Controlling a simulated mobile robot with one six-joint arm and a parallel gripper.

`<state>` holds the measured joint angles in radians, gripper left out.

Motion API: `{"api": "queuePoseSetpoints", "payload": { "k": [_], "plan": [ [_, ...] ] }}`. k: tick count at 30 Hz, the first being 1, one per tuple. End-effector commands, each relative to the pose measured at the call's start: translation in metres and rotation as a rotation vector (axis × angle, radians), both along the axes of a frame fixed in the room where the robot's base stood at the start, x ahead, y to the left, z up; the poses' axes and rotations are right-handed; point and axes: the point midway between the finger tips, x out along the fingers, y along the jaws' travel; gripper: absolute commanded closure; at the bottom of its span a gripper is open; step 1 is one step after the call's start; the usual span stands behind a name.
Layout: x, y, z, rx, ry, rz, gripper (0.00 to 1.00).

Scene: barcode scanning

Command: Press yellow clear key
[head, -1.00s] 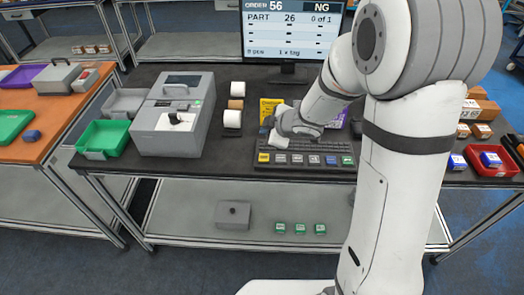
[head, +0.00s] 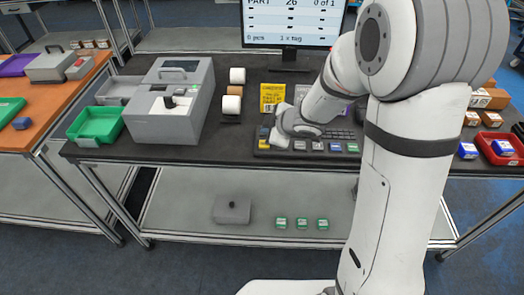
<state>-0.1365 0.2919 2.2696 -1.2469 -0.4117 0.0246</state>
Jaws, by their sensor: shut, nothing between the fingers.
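The dark keyboard (head: 342,134) lies on the black bench top, partly behind my arm. The yellow key (head: 263,144) is at the left end of its front row, with grey, blue and green keys to its right. My gripper (head: 278,142) is over the left part of the keyboard, at or just right of the yellow key. It is shut and empty, and its fingertips are small and hard to make out. I cannot tell whether it touches a key. The monitor (head: 290,22) stands behind, its text partly cut off at the top.
A grey label printer (head: 170,120) and a green tray (head: 95,125) stand on the left. Rolls (head: 232,105) and a yellow card (head: 272,97) are behind the keyboard. A red tray (head: 497,148) is at the right. The bench's front edge runs close below the keyboard.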

Motion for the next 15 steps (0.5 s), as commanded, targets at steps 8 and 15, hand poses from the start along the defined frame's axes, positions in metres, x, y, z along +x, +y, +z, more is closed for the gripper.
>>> {"api": "queuePoseSetpoints", "payload": {
  "k": [8, 15],
  "plan": [
    [0.000, 0.000, -0.028, 0.001, 0.000, -0.001, 1.00],
    [0.000, -0.001, -0.027, 0.000, 0.000, -0.002, 1.00]
  ]
}}
